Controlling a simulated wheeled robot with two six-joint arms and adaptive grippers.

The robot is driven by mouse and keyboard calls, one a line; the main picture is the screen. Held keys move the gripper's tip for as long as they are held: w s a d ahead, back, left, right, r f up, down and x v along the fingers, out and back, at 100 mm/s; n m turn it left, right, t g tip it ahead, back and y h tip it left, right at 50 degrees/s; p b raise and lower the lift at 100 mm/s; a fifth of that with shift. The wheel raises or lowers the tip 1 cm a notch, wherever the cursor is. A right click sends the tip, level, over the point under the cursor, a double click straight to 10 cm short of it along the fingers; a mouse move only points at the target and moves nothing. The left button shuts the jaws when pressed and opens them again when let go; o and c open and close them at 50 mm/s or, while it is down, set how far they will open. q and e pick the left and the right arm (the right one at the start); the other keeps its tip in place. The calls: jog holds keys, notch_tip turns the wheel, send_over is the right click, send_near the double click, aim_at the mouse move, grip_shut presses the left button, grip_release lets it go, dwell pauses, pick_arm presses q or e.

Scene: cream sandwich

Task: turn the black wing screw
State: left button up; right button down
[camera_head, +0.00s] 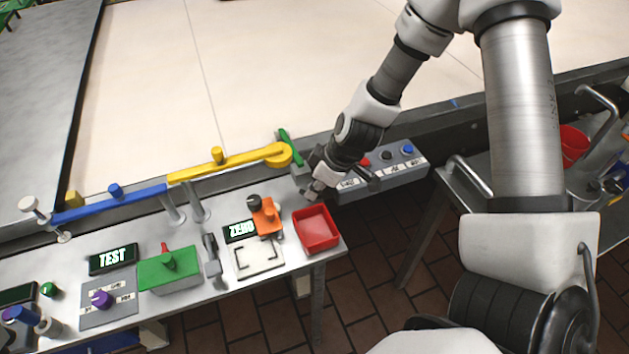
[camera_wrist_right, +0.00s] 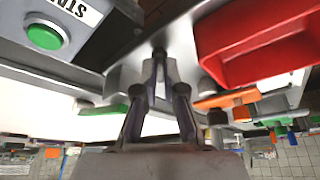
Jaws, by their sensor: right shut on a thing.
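My right gripper (camera_head: 318,187) is at the right end of the steel bench, just above and behind the red tray (camera_head: 315,229). In the right wrist view, its fingers (camera_wrist_right: 160,68) come together at the tips, closed on a small dark piece (camera_wrist_right: 160,52) at a grey metal part. This is likely the black wing screw, but the fingers hide most of it and its turn angle cannot be told. In the head view the gripper covers that spot. My left gripper is not in view.
A grey button box (camera_head: 408,170) stands right of the gripper; its green button (camera_wrist_right: 45,37) shows in the wrist view. The orange fixture (camera_head: 268,218) and green block (camera_head: 170,269) are to the left. Yellow (camera_head: 225,163) and blue (camera_head: 108,204) bars run behind.

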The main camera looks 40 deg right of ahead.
jog(key=c, duration=1.3)
grip_release()
